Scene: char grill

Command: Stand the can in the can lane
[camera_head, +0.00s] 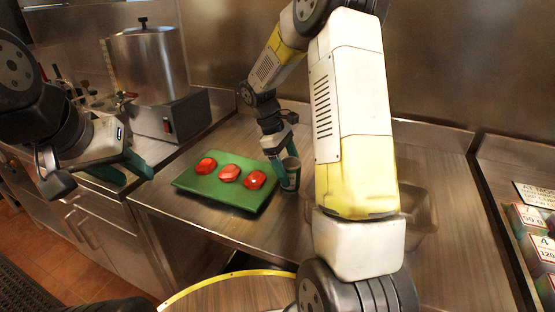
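A small dark can (291,176) stands upright on the steel counter, just off the right edge of the green board. My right gripper (284,164) points down at the can, with its teal fingers close around it. One finger runs along the can's left side and the other is near its top. Whether they press on it is hard to tell. My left gripper (126,172) is open and empty, left of the board, with its teal fingers apart. I cannot make out a can lane; my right arm hides part of the counter.
The green board (222,197) carries three red pieces (229,173). A steel pot (146,62) stands on a burner unit at the back left. A clear tray (418,222) sits partly behind my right arm. Labelled boxes (530,220) and a sign (538,195) are at the far right.

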